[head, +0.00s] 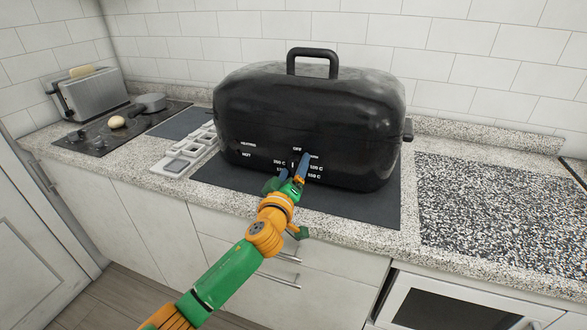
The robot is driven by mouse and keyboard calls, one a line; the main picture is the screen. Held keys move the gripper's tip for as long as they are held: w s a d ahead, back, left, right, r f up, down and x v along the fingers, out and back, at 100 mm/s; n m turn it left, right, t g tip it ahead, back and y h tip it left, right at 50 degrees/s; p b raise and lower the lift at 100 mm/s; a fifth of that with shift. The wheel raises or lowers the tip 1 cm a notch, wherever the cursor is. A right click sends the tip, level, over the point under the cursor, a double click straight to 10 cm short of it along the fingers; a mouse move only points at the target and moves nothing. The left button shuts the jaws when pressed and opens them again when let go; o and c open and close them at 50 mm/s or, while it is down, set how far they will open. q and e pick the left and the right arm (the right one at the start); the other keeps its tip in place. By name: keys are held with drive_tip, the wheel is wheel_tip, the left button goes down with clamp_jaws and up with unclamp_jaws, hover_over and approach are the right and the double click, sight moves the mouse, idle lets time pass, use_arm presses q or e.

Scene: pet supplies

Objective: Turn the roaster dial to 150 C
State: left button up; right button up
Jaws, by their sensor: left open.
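The black roaster (255,105) stands on a dark mat on the counter, with a handle on its lid. Its front carries white dial labels, among them OFF at the top and, on the right, what reads as 120 C with 150 C (314,176) below it. A small white upright mark (292,164) shows below OFF, seemingly the dial's pointer; the dial's outline is lost against the black front. My left gripper (295,168) is open at the roaster front, its blue fingers on either side of the mark. It covers some lower-left labels. Contact cannot be told. My right gripper is out of view.
A white compartment tray (170,165) lies left of the roaster. A toaster (92,94), a small pan (150,102) and a cooktop (84,139) are at the far left. A speckled board (500,215) lies on the right. Drawers and an oven (450,308) are below the counter.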

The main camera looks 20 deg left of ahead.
use_arm(q)
clamp_jaws()
